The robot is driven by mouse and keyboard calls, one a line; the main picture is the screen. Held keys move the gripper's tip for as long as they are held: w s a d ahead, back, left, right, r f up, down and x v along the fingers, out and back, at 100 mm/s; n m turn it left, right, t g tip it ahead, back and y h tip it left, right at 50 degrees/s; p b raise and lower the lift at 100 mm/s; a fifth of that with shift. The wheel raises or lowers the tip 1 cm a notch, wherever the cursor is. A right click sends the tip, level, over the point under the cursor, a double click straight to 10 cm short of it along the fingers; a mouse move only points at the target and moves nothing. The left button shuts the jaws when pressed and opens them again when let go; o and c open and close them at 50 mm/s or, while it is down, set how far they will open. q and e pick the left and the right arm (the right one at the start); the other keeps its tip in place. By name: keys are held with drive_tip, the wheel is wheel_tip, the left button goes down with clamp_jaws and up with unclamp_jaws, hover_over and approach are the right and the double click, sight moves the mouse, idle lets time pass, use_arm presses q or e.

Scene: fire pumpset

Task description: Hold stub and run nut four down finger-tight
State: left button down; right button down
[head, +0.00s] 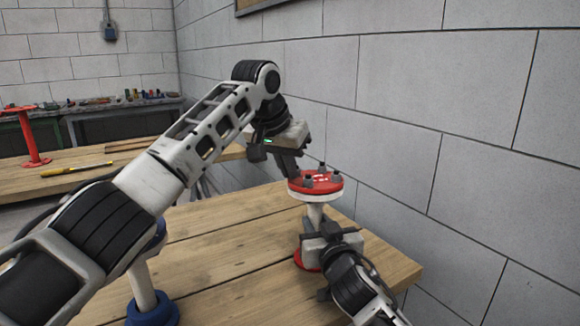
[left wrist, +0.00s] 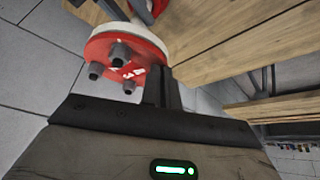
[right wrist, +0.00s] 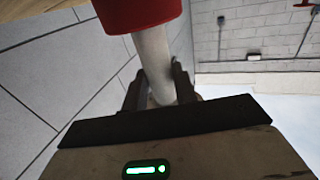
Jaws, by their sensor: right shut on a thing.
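The stub is a white upright pipe (head: 315,214) with a red flange (head: 325,187) over a white ring on top; its pipe also shows in the right wrist view (right wrist: 153,55). Several dark studs or nuts stand on the flange (left wrist: 145,45), clear in the left wrist view. My right gripper (right wrist: 158,85) is shut on the pipe below the flange. My left gripper (head: 293,172) is at the flange's near-left edge, fingers pointing down. In the left wrist view its fingers (left wrist: 162,88) look close together; whatever lies between them is hidden.
The stub's red base (head: 306,259) stands on the wooden table near the block wall. A blue-footed post (head: 150,305) stands at the front left, partly behind my left arm. A red stand (head: 30,140) and a yellow tool (head: 76,169) are on another table.

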use_arm(q)
drive_tip(key=shift+s+a, duration=0.1)
idle(0.5)
wheel_tip(320, 180, up, 6)
drive_tip(key=shift+s+a, duration=0.15)
idle(0.5)
drive_tip(key=c, duration=2.1)
unclamp_jaws()
drive_tip(key=shift+c, duration=0.2)
drive_tip(key=o, duration=0.5)
drive_tip(key=shift+r, duration=0.3)
drive_tip(key=o, duration=0.3)
drive_tip(key=shift+n+y, duration=0.5)
drive_tip(key=shift+n, duration=0.3)
drive_tip(key=v, duration=0.2)
drive_tip(key=d+v, duration=0.1)
drive_tip(key=v, duration=0.1)
drive_tip(key=shift+s+r, duration=0.15)
drive_tip(key=shift+r, duration=0.25)
drive_tip(key=x, duration=1.1)
drive_tip(key=shift+s+a+f, duration=0.1)
drive_tip(key=shift+s+f, duration=0.05)
drive_tip(key=shift+f, duration=0.2)
